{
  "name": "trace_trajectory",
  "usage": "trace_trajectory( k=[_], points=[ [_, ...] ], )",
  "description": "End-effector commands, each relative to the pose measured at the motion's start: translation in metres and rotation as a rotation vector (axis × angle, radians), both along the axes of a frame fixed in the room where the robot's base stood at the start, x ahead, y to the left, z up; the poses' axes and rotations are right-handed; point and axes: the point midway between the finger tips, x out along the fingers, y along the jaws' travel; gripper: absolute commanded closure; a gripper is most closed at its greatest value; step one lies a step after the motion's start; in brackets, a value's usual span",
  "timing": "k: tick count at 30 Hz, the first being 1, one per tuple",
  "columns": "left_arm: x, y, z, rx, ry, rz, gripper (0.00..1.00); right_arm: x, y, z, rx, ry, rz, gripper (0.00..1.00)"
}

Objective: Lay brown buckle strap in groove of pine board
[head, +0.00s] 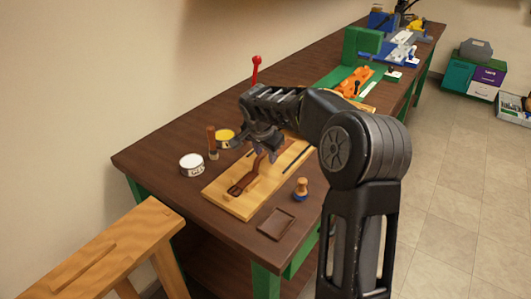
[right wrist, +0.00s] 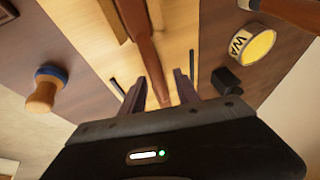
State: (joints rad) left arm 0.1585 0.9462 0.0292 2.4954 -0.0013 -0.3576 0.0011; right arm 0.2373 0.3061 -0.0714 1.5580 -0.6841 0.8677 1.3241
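The pine board (head: 229,201) lies on the brown bench top. The brown buckle strap (head: 248,179) runs lengthwise along the board's middle, with its dark buckle end toward the near left. Toward my right gripper (head: 266,153) the strap appears to rise from the board. In the right wrist view the strap (right wrist: 149,55) passes between the two fingers of the gripper (right wrist: 160,80), with a gap on each side, so the gripper looks open around it. The groove is mostly covered, and whether the strap sits in it there I cannot tell. My left gripper is not in view.
A red-knobbed lever (head: 256,68) stands behind.

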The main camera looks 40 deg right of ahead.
Motion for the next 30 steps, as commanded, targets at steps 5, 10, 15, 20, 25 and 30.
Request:
trace_trajectory(
  k=[5,10,15,20,25,30],
  points=[
    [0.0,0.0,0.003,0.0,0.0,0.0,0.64,0.0,0.001,0.005,-0.001,-0.001,0.0,0.62],
    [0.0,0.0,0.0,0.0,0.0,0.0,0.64,-0.006,0.008,0.026,-0.001,-0.004,0.001,0.62],
    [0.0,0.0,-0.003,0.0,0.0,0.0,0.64,-0.016,0.019,0.058,-0.001,-0.005,0.001,0.62],
    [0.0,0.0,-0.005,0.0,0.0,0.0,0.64,-0.025,0.03,0.087,-0.001,-0.004,0.001,0.62],
    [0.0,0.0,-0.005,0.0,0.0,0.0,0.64,-0.031,0.036,0.106,-0.001,-0.002,0.001,0.62],
    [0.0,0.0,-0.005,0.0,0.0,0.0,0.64,-0.034,0.038,0.112,0.0,0.0,0.0,0.62]
  ],
)
